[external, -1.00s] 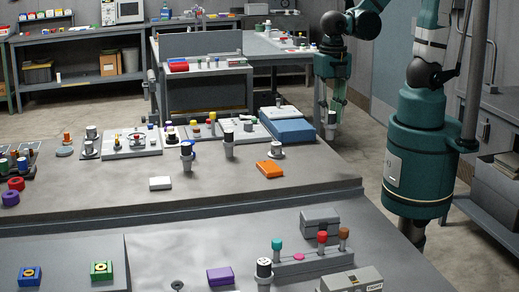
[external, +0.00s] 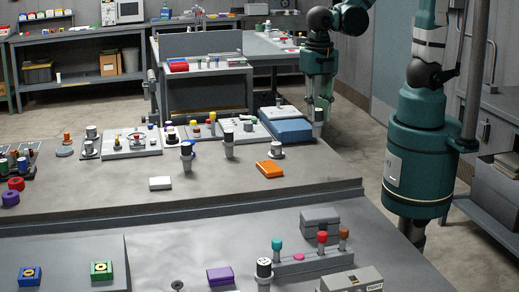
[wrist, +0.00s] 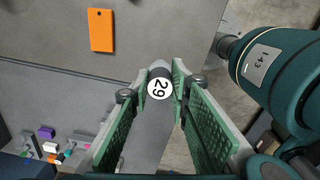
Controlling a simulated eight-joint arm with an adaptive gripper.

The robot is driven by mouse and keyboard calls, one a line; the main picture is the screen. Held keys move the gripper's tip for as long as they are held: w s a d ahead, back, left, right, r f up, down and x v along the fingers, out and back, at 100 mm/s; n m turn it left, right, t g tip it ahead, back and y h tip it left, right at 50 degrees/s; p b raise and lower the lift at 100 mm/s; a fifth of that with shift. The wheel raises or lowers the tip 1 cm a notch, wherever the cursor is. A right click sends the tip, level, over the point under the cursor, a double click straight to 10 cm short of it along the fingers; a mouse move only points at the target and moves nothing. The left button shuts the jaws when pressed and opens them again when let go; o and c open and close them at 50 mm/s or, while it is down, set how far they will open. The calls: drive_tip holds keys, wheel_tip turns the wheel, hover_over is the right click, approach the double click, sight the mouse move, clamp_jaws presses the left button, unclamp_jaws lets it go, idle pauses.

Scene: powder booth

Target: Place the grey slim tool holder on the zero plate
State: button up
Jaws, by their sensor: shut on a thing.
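My gripper (external: 319,98) is upright at the right end of the grey bench, beside the blue box. It is shut on a slim tool holder (external: 318,118), which hangs below the fingers. I cannot tell for sure which thing is the zero plate. A small round fitting with a dark centre (external: 177,285) is on the front panel.
A blue box (external: 290,129), an orange block (external: 270,169) and a standing holder with a flange (external: 277,150) are near the gripper. More holders (external: 229,148) (external: 187,152) stand to the left. A white block (external: 160,183) lies nearby. The bench's front right is clear.

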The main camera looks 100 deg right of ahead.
drive_tip(key=w, duration=5.1)
drive_tip(key=shift+w+d+r+n+p, duration=0.15)
drive_tip(key=shift+r+n+p, duration=0.15)
drive_tip(key=shift+r, duration=0.05)
drive_tip(key=shift+f, duration=0.1)
wheel_tip(320, 180, down, 6)
drive_tip(key=shift+f+p, duration=0.35)
drive_tip(key=shift+f, duration=1.55)
drive_tip(key=shift+f, duration=0.15)
